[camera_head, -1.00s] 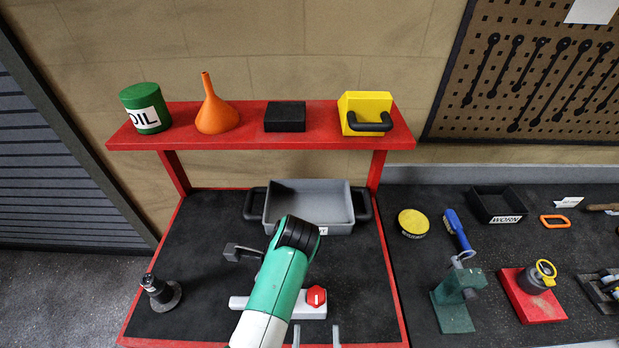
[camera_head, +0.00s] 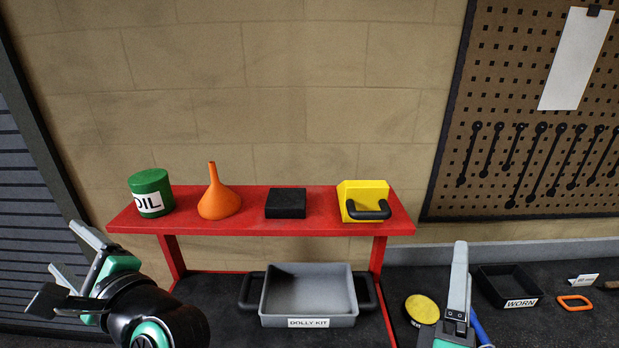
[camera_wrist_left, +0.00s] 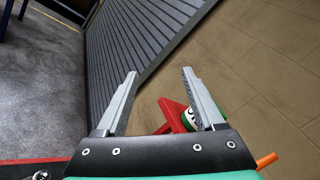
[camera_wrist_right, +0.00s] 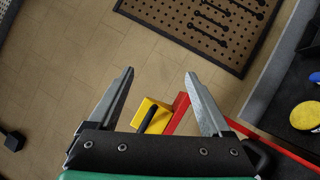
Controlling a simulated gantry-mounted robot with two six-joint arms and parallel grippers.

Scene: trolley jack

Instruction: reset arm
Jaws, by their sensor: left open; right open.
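My left gripper (camera_head: 68,250) is at the left of the head view, raised in front of the shutter and left of the red shelf. In the left wrist view its two fingers (camera_wrist_left: 160,73) are apart with nothing between them. My right gripper (camera_head: 462,290) stands at the lower right of the head view, with a finger pointing up. In the right wrist view its fingers (camera_wrist_right: 160,73) are spread and empty.
The red shelf (camera_head: 260,226) holds a green oil can (camera_head: 151,190), orange funnel (camera_head: 218,198), black block (camera_head: 286,203) and yellow block (camera_head: 362,195) with black handle. Below is the grey dolly kit tray (camera_head: 309,300). A pegboard (camera_head: 500,110) hangs right.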

